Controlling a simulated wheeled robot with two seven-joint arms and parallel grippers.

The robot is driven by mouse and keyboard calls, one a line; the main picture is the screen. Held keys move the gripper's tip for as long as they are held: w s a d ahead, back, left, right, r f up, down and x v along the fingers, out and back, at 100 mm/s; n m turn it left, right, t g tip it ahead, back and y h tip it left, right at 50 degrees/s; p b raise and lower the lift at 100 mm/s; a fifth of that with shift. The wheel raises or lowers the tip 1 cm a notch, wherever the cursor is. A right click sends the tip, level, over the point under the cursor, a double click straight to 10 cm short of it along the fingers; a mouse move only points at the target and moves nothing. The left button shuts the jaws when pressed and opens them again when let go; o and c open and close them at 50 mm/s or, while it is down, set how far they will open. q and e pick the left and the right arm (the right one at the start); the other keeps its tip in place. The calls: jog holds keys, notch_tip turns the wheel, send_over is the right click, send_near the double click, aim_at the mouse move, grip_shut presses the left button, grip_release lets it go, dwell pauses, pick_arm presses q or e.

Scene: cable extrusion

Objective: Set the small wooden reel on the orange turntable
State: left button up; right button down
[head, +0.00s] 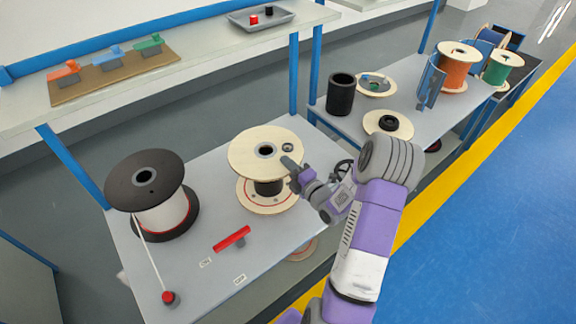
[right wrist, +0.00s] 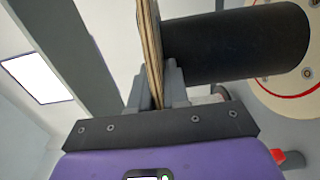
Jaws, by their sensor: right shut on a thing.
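A wooden reel (head: 258,151) with pale round flanges and a black core is at the middle of the near table. My right gripper (head: 291,166) is shut on the right edge of its upper flange. In the right wrist view the fingers (right wrist: 163,92) pinch the thin flange (right wrist: 151,45), with the black core (right wrist: 240,45) beside it. The lower flange (right wrist: 290,90) carries a red ring. I cannot tell whether the reel touches the table. No orange turntable can be made out. My left gripper is not in view.
A black-flanged spool of white cable (head: 162,212) stands left of the reel. A red-handled tool (head: 232,238) and a red knob (head: 168,297) are in front. The table (head: 205,165) is bare between the two reels. More reels, including an orange one (head: 455,73), stand at back right.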

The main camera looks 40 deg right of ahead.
jog(key=c, duration=1.4)
grip_release()
jog(key=shift+f, duration=0.15)
jog(key=s+a+b, duration=0.1)
jog(key=s+b, duration=0.2)
jog(key=s, duration=0.8)
jog(key=shift+a, duration=0.15)
